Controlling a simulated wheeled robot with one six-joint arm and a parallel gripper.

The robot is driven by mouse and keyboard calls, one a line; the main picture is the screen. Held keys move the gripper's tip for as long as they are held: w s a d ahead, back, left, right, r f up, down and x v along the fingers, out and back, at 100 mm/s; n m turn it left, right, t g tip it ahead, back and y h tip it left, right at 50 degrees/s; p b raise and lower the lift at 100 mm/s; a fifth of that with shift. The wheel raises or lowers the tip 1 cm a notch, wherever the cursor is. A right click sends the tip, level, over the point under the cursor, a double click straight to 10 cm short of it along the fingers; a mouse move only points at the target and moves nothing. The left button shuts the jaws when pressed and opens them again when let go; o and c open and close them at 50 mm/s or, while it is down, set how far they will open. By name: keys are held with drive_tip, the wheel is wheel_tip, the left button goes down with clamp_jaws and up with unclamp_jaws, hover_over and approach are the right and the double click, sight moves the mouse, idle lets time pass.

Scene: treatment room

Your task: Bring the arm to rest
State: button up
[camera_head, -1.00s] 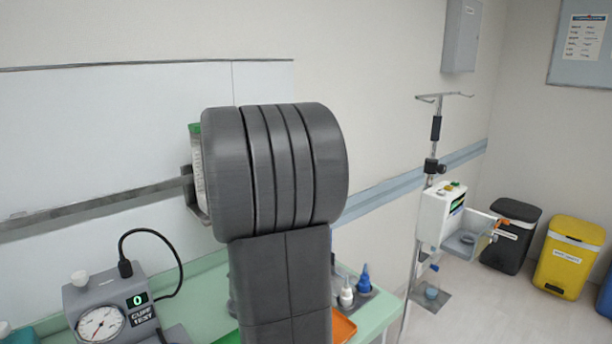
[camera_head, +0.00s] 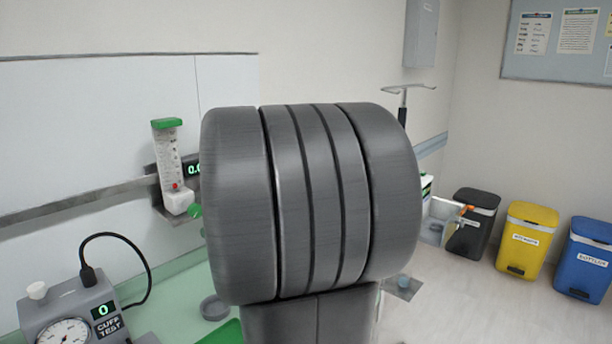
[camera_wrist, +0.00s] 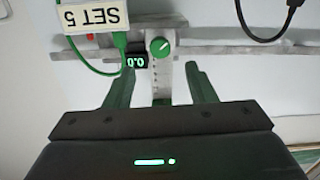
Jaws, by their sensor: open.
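My arm (camera_head: 310,200) fills the middle of the head view as a large dark grey ribbed link, hiding much of the bench behind it. My gripper is hidden in that view. In the wrist view my gripper (camera_wrist: 160,88) shows two green-grey fingers, apart and with nothing between them that I can see held. Beyond the fingertips are a flowmeter's green knob (camera_wrist: 160,47) and a small display reading 0.0. The flowmeter (camera_head: 170,165), with a green cap, hangs on the wall rail in the head view.
A cuff tester (camera_head: 78,312) with a gauge stands on the green bench (camera_head: 180,285) at lower left. A "SET 5" tag (camera_wrist: 92,16) shows in the wrist view. Black (camera_head: 470,222), yellow (camera_head: 527,240) and blue (camera_head: 585,262) bins stand at right. Floor shows before them.

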sight(197, 211)
drive_tip(key=x, duration=0.9)
drive_tip(key=r+p+x, duration=0.1)
drive_tip(key=x, duration=0.3)
drive_tip(key=shift+w+a, duration=0.15)
drive_tip(key=shift+a, duration=0.1)
drive_tip(key=shift+f+n+b, duration=0.25)
drive_tip(key=shift+n+b, duration=0.15)
drive_tip(key=shift+b, duration=0.25)
drive_tip(key=shift+d+r+n+b, duration=0.15)
drive_tip(key=shift+n+b, duration=0.45)
drive_tip(key=shift+b, duration=0.3)
drive_tip(key=shift+n+b, duration=0.6)
drive_tip(key=shift+b, duration=0.2)
drive_tip(key=shift+r+n+b, duration=0.1)
drive_tip(key=shift+n+b, duration=1.05)
drive_tip(key=shift+n, duration=0.05)
